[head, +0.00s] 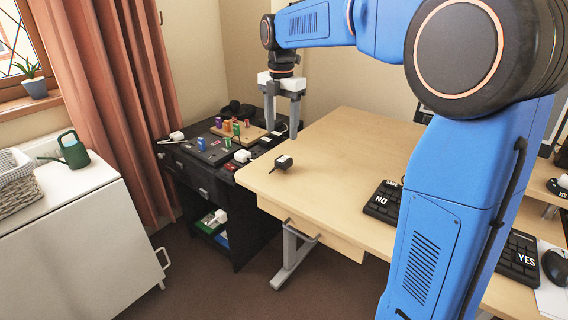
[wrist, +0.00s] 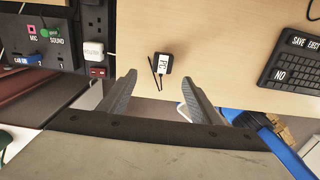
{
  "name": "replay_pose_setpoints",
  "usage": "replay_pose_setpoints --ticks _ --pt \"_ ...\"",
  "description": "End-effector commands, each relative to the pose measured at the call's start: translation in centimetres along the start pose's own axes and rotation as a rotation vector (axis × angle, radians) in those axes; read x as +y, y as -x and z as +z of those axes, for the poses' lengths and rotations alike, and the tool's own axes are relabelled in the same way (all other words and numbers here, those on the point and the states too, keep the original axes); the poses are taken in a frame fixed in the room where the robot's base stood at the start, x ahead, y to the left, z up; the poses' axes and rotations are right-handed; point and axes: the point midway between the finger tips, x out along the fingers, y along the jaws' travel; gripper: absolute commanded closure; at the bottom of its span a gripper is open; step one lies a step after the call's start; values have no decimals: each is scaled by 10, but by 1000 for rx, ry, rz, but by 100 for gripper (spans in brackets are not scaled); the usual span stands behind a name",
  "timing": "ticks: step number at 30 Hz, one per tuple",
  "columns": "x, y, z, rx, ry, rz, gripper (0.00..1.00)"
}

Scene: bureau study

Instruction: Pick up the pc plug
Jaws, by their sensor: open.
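The pc plug (head: 283,162) is a small black plug with a white label, lying on the light wooden desk near its left corner. My gripper (head: 282,134) is open and empty, pointing down above the desk's left end, near the plug. In the wrist view my gripper (wrist: 160,82) has its fingers spread, with the plug just beyond the gap between the tips. The plug is not touched by the fingers, as far as I can see.
A black cabinet (head: 219,183) with coloured plugs and a socket board stands left of the desk (head: 345,150). A white plug (wrist: 93,50) is in a socket there. A black "NO" keypad (head: 383,201) lies right of the pc plug. The desk between is clear.

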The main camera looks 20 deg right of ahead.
Motion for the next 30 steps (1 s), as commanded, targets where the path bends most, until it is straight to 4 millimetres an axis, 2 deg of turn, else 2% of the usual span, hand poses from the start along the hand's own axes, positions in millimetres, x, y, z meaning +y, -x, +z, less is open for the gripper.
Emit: replay_pose_setpoints --ticks 3,9,17,27,30 --pt "-1 -22 0 2 -1 -3 42" --pt "-1 -52 0 1 -1 -2 42" --pt "-2 -68 0 1 -1 -1 42" --pt "-7 -110 2 1 -1 -1 42" --pt "-6 -116 2 0 -1 -1 42"
